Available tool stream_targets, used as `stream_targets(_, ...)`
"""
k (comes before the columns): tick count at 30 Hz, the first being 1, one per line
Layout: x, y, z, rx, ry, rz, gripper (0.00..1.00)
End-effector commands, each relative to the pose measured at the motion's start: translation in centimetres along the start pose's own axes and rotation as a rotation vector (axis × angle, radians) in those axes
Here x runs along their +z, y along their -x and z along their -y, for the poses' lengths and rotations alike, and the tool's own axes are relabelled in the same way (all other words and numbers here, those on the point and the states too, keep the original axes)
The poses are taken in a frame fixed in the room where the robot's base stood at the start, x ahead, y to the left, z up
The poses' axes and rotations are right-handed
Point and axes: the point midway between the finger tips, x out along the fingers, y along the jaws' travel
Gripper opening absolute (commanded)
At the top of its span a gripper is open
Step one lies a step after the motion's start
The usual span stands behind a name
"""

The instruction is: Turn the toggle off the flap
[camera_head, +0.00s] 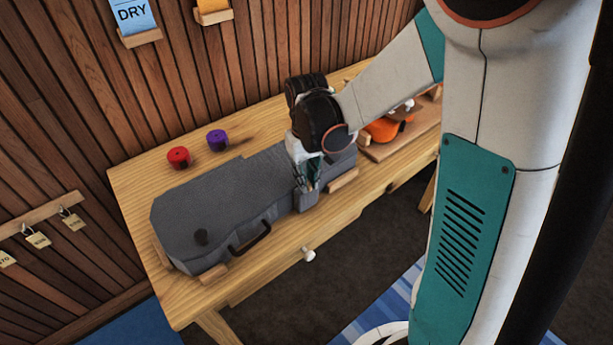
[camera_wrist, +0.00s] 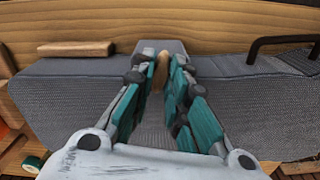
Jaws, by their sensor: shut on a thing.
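A grey ukulele case (camera_head: 215,200) lies closed on the wooden workbench. A small tan toggle (camera_wrist: 161,72) sits at the flap, between my fingertips. My gripper (camera_head: 306,187) reaches down to the flap and is shut on the toggle; it also shows in the wrist view (camera_wrist: 161,78). The fingers hide the toggle's sides and part of the flap. In the head view the toggle is hidden.
The case's black handle (camera_head: 250,238) is left of the flap. Wooden blocks (camera_head: 342,180) brace the case. A red spool (camera_head: 178,157) and a purple spool (camera_head: 217,140) stand behind it. An orange ukulele (camera_head: 384,130) lies on the right. A white knob (camera_head: 308,255) sticks out of the bench front.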

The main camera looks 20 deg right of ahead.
Motion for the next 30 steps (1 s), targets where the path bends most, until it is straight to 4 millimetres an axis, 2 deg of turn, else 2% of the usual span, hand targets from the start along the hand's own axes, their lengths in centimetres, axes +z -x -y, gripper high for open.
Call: stream_targets(30, -0.01, 0.02, 0.00, 0.000, -0.956, 0.000, 0.00)
